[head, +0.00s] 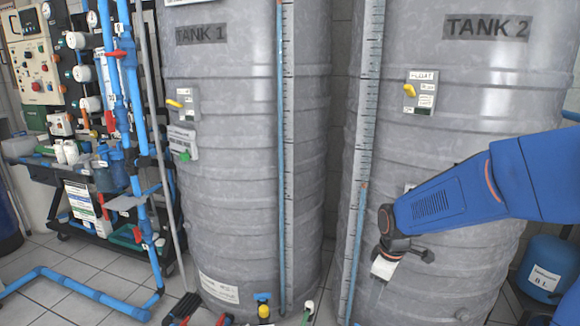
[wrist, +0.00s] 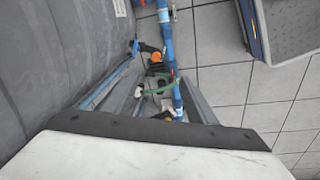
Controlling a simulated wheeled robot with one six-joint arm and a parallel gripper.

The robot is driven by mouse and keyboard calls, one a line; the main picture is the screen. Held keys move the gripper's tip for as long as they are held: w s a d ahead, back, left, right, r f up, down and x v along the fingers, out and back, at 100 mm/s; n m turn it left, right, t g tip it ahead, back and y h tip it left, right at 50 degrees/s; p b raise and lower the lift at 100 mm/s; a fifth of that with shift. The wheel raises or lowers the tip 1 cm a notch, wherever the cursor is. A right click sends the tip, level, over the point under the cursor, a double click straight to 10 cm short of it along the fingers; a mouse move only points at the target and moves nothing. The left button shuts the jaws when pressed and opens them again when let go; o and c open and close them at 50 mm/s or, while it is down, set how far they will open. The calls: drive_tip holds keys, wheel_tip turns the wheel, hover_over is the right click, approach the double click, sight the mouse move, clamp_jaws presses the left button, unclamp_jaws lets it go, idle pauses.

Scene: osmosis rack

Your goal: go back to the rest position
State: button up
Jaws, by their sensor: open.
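My blue arm (head: 455,200) reaches in from the right edge of the head view, in front of Tank 2 (head: 465,95). My gripper (head: 383,268) is at its lower end, a small dark and white piece in front of the lower part of the tank. It is open, and no object shows in it. The fingertips are too small to make out clearly. The wrist view looks down at the floor beside a grey tank wall (wrist: 50,60). A white and dark part fills the bottom of that view.
Tank 1 (head: 235,160) stands left of Tank 2. A panel rack with blue pipes (head: 130,100) is at the far left. A blue pipe (head: 75,285) runs low over the tiled floor. A small blue vessel (head: 545,268) stands at the lower right.

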drive_tip(key=s+d+r+m+t, duration=0.1)
drive_tip(key=s+r+m, duration=0.4)
drive_tip(key=s, duration=0.7)
drive_tip(key=s+d+r+m+t, duration=0.2)
drive_tip(key=s+r+m, duration=0.3)
drive_tip(key=s, duration=0.7)
drive_tip(key=shift+d+r+m, duration=0.3)
drive_tip(key=shift+d+r, duration=0.05)
drive_tip(key=shift+r, duration=0.6)
